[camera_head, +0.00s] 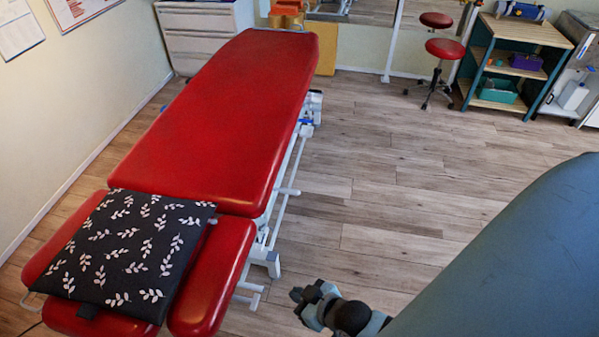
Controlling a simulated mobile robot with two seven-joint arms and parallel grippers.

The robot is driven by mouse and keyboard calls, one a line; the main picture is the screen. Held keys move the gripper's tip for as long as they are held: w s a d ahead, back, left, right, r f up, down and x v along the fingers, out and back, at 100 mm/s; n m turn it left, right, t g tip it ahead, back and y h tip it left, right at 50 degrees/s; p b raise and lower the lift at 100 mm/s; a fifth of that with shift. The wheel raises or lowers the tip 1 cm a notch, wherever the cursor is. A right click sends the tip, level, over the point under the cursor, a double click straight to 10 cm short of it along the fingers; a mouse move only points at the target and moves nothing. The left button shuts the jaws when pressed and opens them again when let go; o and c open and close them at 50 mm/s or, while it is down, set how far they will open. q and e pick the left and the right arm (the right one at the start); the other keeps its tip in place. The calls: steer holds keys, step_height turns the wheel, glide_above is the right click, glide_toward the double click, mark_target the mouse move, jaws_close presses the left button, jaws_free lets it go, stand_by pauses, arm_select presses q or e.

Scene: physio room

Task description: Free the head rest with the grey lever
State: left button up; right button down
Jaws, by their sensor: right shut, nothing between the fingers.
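The head rest (214,278) is the red padded near end of the treatment couch (225,115), at the lower left. A black cushion with white leaf sprigs (130,250) lies over much of it. I cannot make out the grey lever for certain; pale metal frame parts (250,292) show beside the head rest's right edge. My right gripper (300,298) is in the lower middle, to the right of the head rest and apart from it. It is shut and empty. My left gripper is out of view.
Wooden floor (390,190) is clear to the right of the couch. A wall runs close along its left. A white drawer cabinet (200,40) stands behind it. A red stool (445,48) and a shelf trolley (515,65) stand at the back right.

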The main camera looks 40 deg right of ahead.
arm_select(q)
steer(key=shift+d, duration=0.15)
arm_select(e)
steer(key=shift+d, duration=0.2)
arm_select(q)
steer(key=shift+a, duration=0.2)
arm_select(e)
steer(key=shift+a, duration=0.15)
steer(key=w+d+f+n+g+h+b, duration=0.1)
steer(key=w+d+f+n+h+b, duration=0.2)
steer(key=w+f+n+b, duration=0.5)
steer(key=w+d+f+n+h+b, duration=0.25)
steer(key=w+f+n+b, duration=0.25)
steer(key=w+f+b, duration=0.45)
arm_select(q)
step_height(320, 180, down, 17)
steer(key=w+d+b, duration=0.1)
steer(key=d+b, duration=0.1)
steer(key=b, duration=0.5)
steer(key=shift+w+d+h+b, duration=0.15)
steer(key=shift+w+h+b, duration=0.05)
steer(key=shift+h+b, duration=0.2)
arm_select(e)
steer(key=w+d+n+h, duration=1)
steer(key=w, duration=0.4)
steer(key=shift+d, duration=0.4)
